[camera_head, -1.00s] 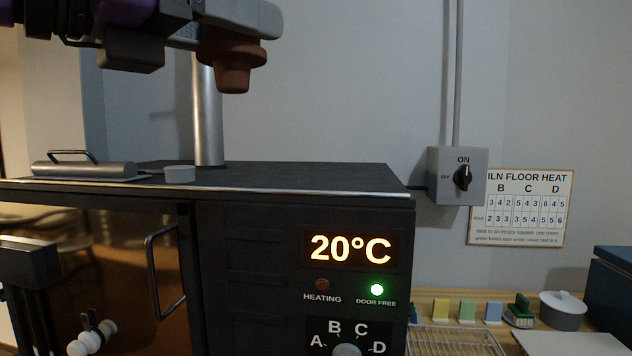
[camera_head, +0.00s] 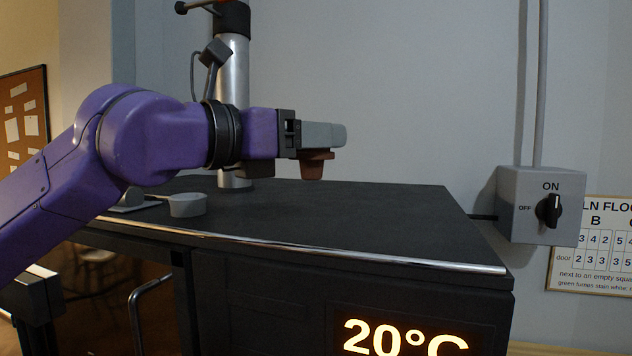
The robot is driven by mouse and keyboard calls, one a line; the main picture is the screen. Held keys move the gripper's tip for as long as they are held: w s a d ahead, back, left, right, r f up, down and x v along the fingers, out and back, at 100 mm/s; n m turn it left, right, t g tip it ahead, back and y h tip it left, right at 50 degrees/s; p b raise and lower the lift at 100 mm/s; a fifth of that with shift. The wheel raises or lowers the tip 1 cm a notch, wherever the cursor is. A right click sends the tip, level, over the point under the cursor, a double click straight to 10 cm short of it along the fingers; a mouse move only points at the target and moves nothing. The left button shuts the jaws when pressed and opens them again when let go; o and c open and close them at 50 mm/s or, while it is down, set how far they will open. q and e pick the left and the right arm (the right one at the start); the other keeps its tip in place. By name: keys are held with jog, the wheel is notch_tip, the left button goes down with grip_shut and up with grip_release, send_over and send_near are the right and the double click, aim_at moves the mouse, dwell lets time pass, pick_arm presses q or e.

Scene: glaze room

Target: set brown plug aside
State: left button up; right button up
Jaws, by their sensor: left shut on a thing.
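The brown plug (camera_head: 314,167) is a small tapered reddish-brown piece. My left gripper (camera_head: 322,138) is shut on it, with the narrow end pointing down. It hangs above the black top of the kiln (camera_head: 370,215), apart from that surface. The gripper's fingers hide the upper part of the plug. My purple left arm comes in from the left. My right gripper is not in view.
A vertical metal pipe (camera_head: 234,90) rises behind the gripper. A small grey round cup (camera_head: 187,205) sits at the kiln top's left. The middle and right of the top are clear. A grey switch box (camera_head: 522,215) is on the wall at right.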

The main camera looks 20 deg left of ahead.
aim_at(314, 160)
pick_arm(q)
jog(key=w+f, duration=0.3)
jog(key=shift+a+f, duration=0.1)
jog(key=shift+a, duration=0.1)
jog(key=shift+w+a+f, duration=0.1)
jog(key=shift+w+f, duration=0.1)
jog(key=shift+f, duration=0.15)
notch_tip(314, 160, down, 4)
jog(key=shift+r, duration=0.2)
jog(key=shift+w+a+f, duration=0.1)
jog(key=shift+w, duration=0.15)
jog(key=shift+s+f, duration=0.1)
jog(key=shift+s, duration=0.1)
jog(key=o, duration=0.8)
jog(key=shift+c, duration=0.2)
jog(key=o, duration=0.3)
jog(key=shift+w, duration=0.1)
